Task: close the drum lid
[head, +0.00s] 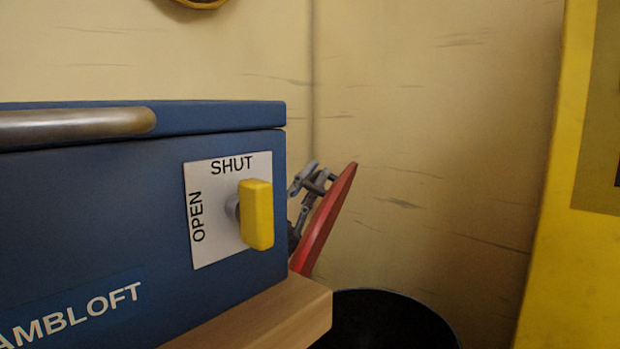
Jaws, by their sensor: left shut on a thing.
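The red drum lid (325,222) stands tilted, seen nearly edge-on, its top leaning right. The dark drum (390,318) is at the bottom, partly cut off by the picture edge and the wooden ledge; its mouth is uncovered. My left gripper (318,181) is grey and sits at the left face of the red lid, shut on it. The blue box hides my left arm and part of the gripper, and the exact grip point is hard to see. The lid's lower end is hidden behind the box and ledge. My right gripper is not in view.
A blue box (90,215) with a metal handle (75,122) fills the left on a wooden ledge (290,318). Its yellow knob (258,214) stands upright, toward SHUT. A yellow panel (565,270) stands at the right. Open space lies above the drum.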

